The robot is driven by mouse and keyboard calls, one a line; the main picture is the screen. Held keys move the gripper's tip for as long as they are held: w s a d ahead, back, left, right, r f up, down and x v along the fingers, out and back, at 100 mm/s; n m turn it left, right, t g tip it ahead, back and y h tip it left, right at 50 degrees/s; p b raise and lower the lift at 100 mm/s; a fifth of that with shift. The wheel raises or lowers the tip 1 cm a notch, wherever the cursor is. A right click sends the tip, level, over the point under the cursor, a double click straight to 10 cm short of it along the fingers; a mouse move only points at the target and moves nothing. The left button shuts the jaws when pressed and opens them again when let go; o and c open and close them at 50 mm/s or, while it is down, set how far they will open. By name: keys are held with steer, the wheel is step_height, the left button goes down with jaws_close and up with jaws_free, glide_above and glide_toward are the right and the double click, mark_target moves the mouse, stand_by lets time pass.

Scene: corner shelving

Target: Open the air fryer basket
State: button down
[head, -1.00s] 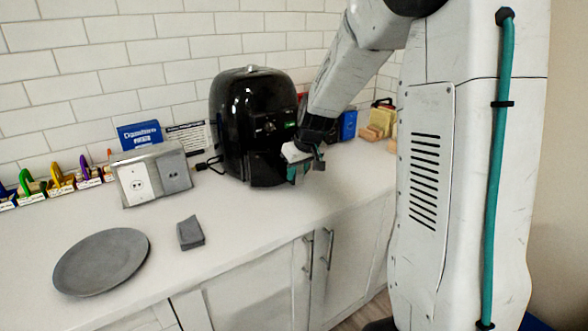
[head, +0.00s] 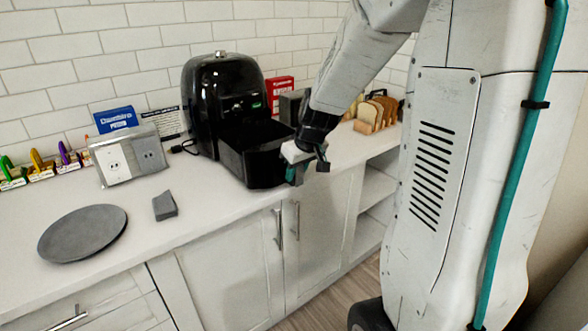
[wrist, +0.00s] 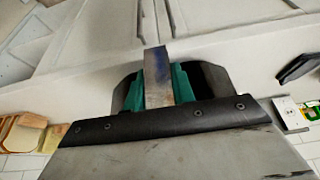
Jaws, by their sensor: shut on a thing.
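The black air fryer (head: 217,85) stands on the white counter against the tiled wall. Its basket (head: 265,168) is slid well out of the body toward the counter's front edge, and its open top shows. My gripper (head: 305,170) is at the front of the basket. In the wrist view the teal fingers of my gripper (wrist: 160,85) are shut on a narrow metallic handle (wrist: 156,70) between them. The basket body is hidden in the wrist view, and in the head view my gripper covers most of the handle.
An outlet box (head: 128,158), a grey plate (head: 83,233) and a small grey block (head: 165,206) are to the left. Cabinet doors (head: 235,262) lie below.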

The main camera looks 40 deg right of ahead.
steer(key=c, duration=1.2)
jaws_free()
steer(key=shift+o, duration=0.2)
steer(key=v, duration=0.7)
steer(key=shift+s+r, duration=0.2)
steer(key=shift+r, duration=0.15)
steer(key=s+a+r+g, duration=0.1)
steer(key=s+a, duration=0.7)
steer(key=s, duration=0.3)
steer(key=s+a+r+g, duration=0.2)
steer(key=s+a, duration=0.6)
steer(key=s, duration=0.3)
steer(key=shift+s, duration=0.35)
